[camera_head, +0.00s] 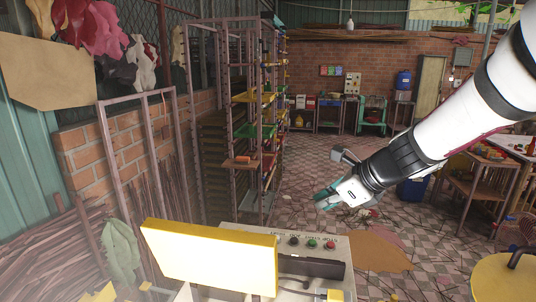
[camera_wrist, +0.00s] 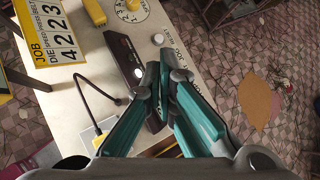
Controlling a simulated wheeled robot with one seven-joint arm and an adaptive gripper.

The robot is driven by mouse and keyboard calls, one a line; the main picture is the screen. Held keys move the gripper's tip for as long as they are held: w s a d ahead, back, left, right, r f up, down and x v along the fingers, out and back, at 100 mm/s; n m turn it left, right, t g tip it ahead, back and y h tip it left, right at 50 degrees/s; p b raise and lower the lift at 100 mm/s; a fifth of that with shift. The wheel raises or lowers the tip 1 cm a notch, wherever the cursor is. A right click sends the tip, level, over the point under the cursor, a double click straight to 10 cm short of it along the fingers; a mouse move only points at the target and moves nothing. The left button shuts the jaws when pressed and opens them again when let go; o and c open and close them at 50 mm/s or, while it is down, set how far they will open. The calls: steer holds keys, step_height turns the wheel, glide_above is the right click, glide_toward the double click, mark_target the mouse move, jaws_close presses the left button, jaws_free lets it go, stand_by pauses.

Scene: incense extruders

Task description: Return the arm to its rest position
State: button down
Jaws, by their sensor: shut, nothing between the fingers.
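My arm (camera_head: 440,115) comes in from the upper right of the head view, white with dark bands. The height between the fingers and the bar is hard to tell.
A yellow panel (camera_head: 208,258) stands on the machine, near buttons (camera_head: 312,243). A metal rack (camera_head: 240,130) with coloured trays stands behind. A wooden side table (camera_head: 480,180) is at the right, and a yellow round top (camera_head: 500,280) at lower right. Tiled floor between is mostly open.

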steer(key=s+r+n+g+h+b, duration=0.1)
steer(key=s+r+n+g+h, duration=0.15)
steer(key=s+n, duration=1.15)
steer(key=s+d+n+h, duration=0.1)
steer(key=s+d+n, duration=0.2)
steer(key=s+n, duration=0.2)
steer(key=s+d+n+t+h+b, duration=0.1)
steer(key=s+d+n+h, duration=0.1)
steer(key=s+n, duration=0.4)
steer(key=shift+d+f, duration=0.3)
steer(key=shift+d, duration=0.25)
